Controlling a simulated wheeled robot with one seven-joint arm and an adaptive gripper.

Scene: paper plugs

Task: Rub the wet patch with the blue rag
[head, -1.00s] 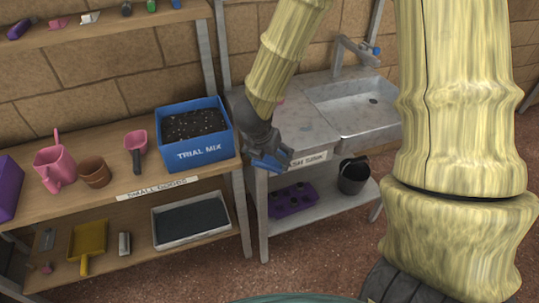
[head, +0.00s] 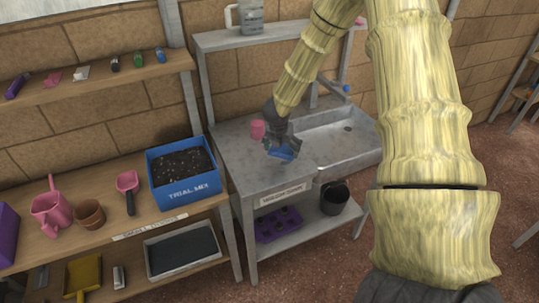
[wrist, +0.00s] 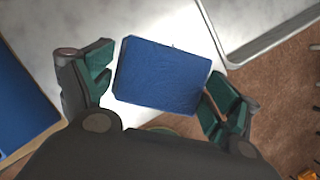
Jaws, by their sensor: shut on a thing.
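The blue rag (head: 281,154) is a small flat blue rectangle in my gripper (head: 280,147). In the wrist view the rag (wrist: 162,75) sits between the two green-padded fingers of my gripper (wrist: 160,88), which is shut on it. The gripper is over the grey worktop (head: 240,172), left of the sink basin. I cannot tell whether the rag touches the surface. The wet patch cannot be made out clearly; a bright sheen shows on the worktop beyond the rag in the wrist view, but I cannot tell if it is wet.
The sink (head: 345,150) lies to the right. A blue bin of soil (head: 184,193) is on the wooden shelf at left. A grey jug (head: 250,17) stands on the upper shelf.

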